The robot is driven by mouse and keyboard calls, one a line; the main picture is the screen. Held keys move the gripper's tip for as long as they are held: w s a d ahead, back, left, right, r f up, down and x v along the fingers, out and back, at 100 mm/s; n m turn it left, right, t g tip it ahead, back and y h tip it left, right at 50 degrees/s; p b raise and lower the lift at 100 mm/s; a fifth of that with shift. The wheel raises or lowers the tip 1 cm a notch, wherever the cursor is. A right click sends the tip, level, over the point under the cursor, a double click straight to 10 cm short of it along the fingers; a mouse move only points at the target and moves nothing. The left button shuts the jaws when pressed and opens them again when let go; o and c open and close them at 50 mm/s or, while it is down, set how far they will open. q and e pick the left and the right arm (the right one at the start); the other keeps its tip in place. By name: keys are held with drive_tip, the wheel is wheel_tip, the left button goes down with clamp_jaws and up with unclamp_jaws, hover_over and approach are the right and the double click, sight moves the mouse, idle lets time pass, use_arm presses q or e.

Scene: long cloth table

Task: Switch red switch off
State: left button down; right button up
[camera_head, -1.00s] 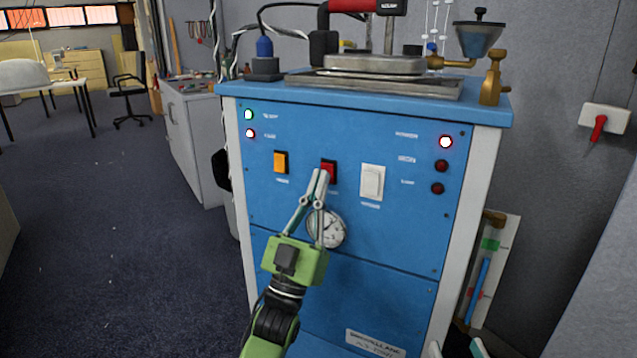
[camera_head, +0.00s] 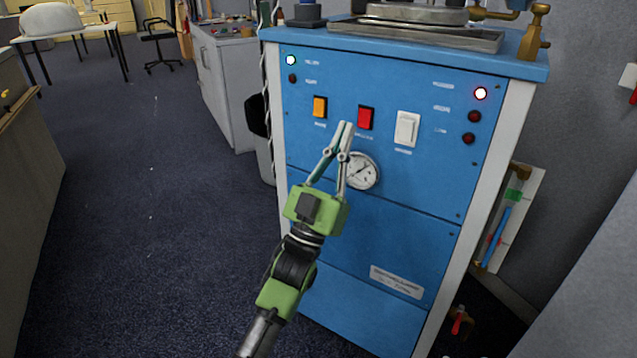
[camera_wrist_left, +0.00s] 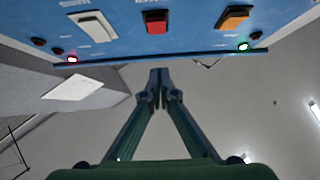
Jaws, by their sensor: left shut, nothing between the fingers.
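The red switch (camera_head: 366,117) is on the blue front panel (camera_head: 400,215) of the cabinet, between an orange switch (camera_head: 320,107) and a white rocker switch (camera_head: 407,129). My left gripper (camera_head: 346,126) is shut and empty, its tips just left of and below the red switch, apparently apart from it. In the left wrist view the panel appears upside down, with the red switch (camera_wrist_left: 155,21) beyond the closed fingertips (camera_wrist_left: 160,76) and a gap between. The red switch is fully visible there. My right gripper is not in view.
A round gauge (camera_head: 361,171) sits below the switches. A green light (camera_head: 291,60) and a power light (camera_head: 481,93) glow; the lamp under the green one (camera_head: 293,78) is dark. Open floor (camera_head: 150,210) lies left of the cabinet.

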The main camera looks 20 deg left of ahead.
use_arm(q)
drive_tip(key=v, duration=0.8)
drive_tip(key=shift+s+a, duration=0.25)
drive_tip(key=shift+s, duration=0.35)
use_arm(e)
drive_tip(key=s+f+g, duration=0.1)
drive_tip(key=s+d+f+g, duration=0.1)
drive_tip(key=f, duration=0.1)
